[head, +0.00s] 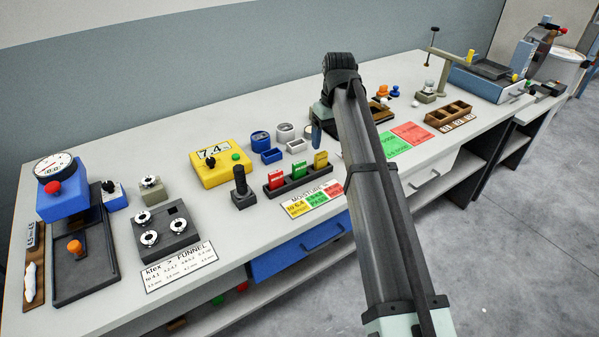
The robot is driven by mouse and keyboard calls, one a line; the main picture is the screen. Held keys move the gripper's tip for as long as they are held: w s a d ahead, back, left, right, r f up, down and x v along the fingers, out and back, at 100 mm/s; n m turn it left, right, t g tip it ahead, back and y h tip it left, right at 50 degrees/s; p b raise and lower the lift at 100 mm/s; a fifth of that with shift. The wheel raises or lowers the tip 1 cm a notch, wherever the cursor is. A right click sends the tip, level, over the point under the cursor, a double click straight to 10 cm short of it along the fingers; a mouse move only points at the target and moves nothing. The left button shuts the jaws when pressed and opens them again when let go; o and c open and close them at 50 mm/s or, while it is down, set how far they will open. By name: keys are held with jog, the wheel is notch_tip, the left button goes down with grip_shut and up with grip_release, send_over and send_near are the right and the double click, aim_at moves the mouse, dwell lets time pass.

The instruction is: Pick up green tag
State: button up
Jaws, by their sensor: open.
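The green tag (298,171) stands upright in a dark slotted rack (300,184) near the front middle of the bench. A red tag (276,179) stands to its left and a yellow tag (320,160) to its right in the same rack. My arm rises from the lower right, passes right of the rack and bends above the back of the bench. My gripper is hidden behind my arm, so I cannot see its fingers or anything between them.
A black knobbed post (240,186) stands just left of the rack. A yellow meter (220,166) and small blue bins (271,156) are behind it. A moisture card (309,200) lies in front. A wooden compartment tray (449,116) is farther right.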

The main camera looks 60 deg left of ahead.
notch_tip(320, 180, up, 3)
jog(key=n, duration=0.1)
send_over(299, 162)
jog(key=w, duration=0.1)
jog(key=shift+h, duration=0.3)
jog(key=f, duration=0.9)
jog(key=s+f, duration=0.1)
jog(key=f, duration=0.4)
jog(key=c, duration=1.1)
notch_tip(299, 162, up, 10)
jog(key=shift+r, duration=0.1)
